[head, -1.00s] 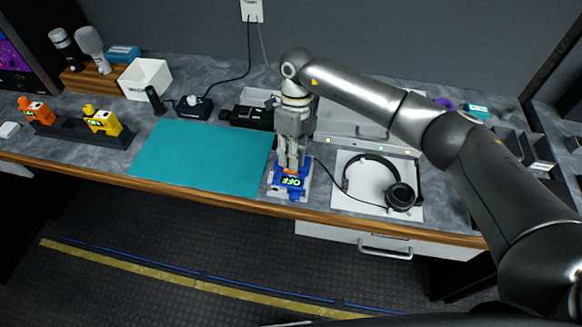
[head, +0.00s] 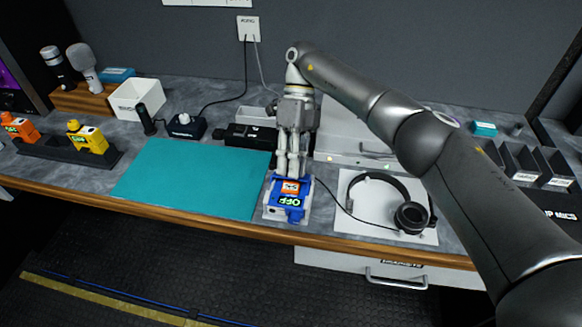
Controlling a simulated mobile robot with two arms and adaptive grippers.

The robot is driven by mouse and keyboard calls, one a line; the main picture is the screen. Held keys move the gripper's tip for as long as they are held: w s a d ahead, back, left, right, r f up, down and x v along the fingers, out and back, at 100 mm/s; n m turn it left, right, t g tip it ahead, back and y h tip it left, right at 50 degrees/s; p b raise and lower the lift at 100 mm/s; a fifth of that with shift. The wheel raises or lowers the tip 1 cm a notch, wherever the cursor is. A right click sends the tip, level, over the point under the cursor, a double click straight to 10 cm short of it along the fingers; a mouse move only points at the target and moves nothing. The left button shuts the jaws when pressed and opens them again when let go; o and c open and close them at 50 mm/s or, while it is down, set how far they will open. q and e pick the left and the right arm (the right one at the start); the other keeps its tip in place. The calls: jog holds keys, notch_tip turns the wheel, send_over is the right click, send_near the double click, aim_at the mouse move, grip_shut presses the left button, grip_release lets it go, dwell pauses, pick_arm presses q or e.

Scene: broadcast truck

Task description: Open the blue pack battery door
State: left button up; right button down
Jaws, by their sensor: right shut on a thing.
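The blue pack (head: 291,211) sits upright in a light grey stand near the front edge of the counter. Its front display reads OFF, and an orange patch (head: 291,188) with a pale mark shows just above the display. My right gripper (head: 289,173) points down from above and is shut on the top rear part of the blue pack. The fingers hide that part, so I cannot tell the battery door from the body or how far it stands open. My left gripper is not in view.
A teal mat (head: 190,178) lies clear left of the pack. Headphones (head: 396,205) lie on a white panel at right, their cable running near the pack. A black device (head: 248,136) is behind.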

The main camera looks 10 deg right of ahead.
dwell(0.3)
jog(key=c, duration=1.6)
grip_release()
jog(key=shift+d, duration=0.1)
jog(key=shift+c, duration=0.2)
notch_tip(320, 180, up, 10)
jog(key=shift+c, duration=0.4)
